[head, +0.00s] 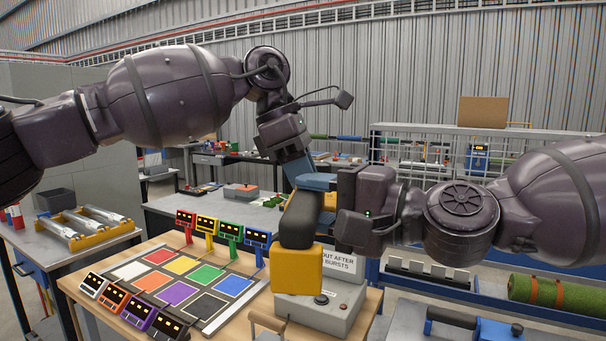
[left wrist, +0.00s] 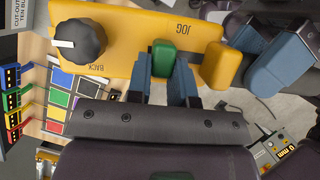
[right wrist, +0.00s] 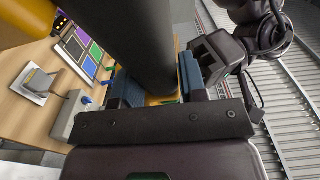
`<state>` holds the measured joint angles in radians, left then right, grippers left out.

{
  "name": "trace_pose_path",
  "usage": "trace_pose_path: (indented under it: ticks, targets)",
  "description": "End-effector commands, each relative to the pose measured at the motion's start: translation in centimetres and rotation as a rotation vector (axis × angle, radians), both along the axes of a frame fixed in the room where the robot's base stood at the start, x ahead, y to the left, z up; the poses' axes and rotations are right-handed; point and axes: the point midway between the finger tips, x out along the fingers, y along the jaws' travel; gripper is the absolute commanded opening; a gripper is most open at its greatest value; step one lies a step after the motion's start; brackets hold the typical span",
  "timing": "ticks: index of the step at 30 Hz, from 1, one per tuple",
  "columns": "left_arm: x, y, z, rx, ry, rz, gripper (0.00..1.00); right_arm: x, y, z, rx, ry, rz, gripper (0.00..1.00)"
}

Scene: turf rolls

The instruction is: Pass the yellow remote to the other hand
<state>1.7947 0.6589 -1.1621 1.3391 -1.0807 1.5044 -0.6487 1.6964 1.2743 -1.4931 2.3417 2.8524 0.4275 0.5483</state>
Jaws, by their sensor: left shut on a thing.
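The yellow remote (left wrist: 110,40) has a black knob (left wrist: 80,42), a green button, a yellow button and the words JOG and BACK. My left gripper (left wrist: 167,75) is shut on its middle, beside the green button. Contact there cannot be made out. In the head view, my right gripper's body hides part of the remote.
Below, a wooden-topped bench (head: 150,250) carries a board of coloured squares (head: 178,282), several coloured display units and a grey box (head: 335,305) with a sign. Green turf rolls (head: 555,292) lie at the right. A side table (head: 75,245) stands at the left.

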Motion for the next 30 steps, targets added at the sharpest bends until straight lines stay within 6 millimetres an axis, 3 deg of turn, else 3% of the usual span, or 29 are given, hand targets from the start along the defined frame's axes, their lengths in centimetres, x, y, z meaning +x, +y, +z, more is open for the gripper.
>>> trace_pose_path:
  ticks: [1,5,17,30]
  targets:
    - [0.0,0.0,0.1,-0.001,-0.001,0.000,0.00,0.0,0.0,0.1,0.000,-0.001,0.001,0.47]
    - [0.0,0.0,0.1,-0.001,-0.001,0.000,0.00,0.0,0.0,0.0,0.000,0.000,0.001,0.66]
    - [0.0,0.0,0.1,-0.001,-0.001,0.000,0.00,-0.3,-0.6,0.0,0.001,0.002,-0.002,0.66]
    - [0.0,0.0,0.1,-0.001,-0.001,0.000,0.00,-3.0,-5.0,0.0,0.001,0.002,-0.003,0.66]
